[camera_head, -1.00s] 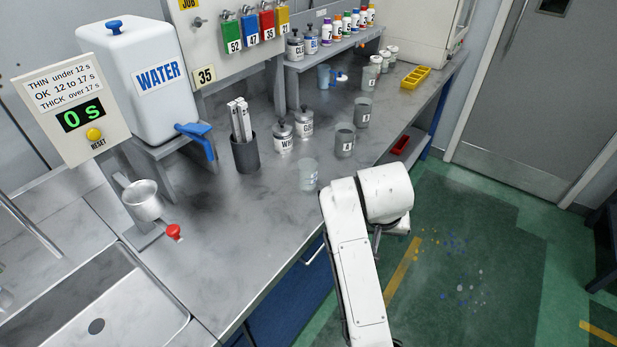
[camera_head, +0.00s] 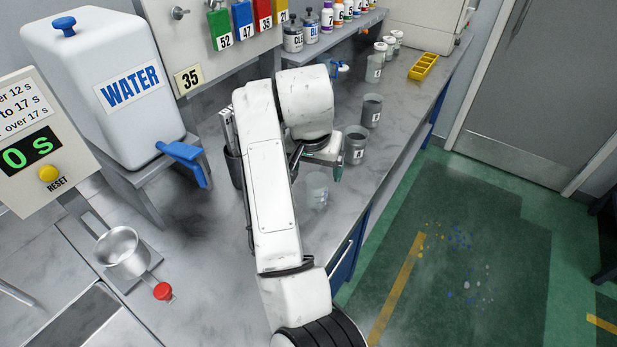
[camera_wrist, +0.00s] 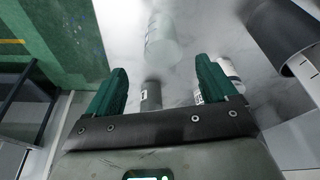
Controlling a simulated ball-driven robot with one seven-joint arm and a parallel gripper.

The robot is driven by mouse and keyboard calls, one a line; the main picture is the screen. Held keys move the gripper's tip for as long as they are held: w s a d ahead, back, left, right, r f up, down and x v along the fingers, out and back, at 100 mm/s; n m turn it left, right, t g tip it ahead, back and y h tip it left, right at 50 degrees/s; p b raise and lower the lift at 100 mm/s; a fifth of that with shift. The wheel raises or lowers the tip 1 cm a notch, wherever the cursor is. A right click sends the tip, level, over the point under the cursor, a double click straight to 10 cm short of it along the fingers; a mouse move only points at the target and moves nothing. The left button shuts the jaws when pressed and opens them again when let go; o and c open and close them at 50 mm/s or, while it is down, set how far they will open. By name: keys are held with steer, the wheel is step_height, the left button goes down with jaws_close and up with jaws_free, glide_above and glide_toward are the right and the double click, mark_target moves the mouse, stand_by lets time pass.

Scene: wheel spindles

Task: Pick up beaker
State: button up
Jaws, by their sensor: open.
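A clear, translucent beaker (camera_head: 316,191) stands upright on the grey counter near its front edge. It also shows in the wrist view (camera_wrist: 162,42), beyond the fingertips and between their lines. My gripper (camera_head: 319,166) is open and empty above the counter, just behind and above the beaker in the head view. Its two green fingers stand wide apart in the wrist view (camera_wrist: 161,68). The fingers look clear of the beaker.
Grey cups (camera_head: 354,147) (camera_head: 371,110) stand right of and behind the beaker. A dark holder (camera_wrist: 285,35) is close by at right in the wrist view. A water tank (camera_head: 90,85) and small metal cup (camera_head: 122,252) are at left. A yellow tray (camera_head: 423,67) lies farther back.

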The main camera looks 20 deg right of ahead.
mark_target(316, 177)
steer(key=x, duration=0.5)
steer(key=shift+w+f, duration=0.15)
steer(key=shift+w, duration=0.25)
steer(key=shift+s+p+x, duration=0.2)
steer(key=shift+p+x, duration=0.5)
steer(key=shift+x, duration=2)
steer(key=shift+a, duration=0.15)
steer(key=c, duration=1)
steer(key=shift+c, duration=0.2)
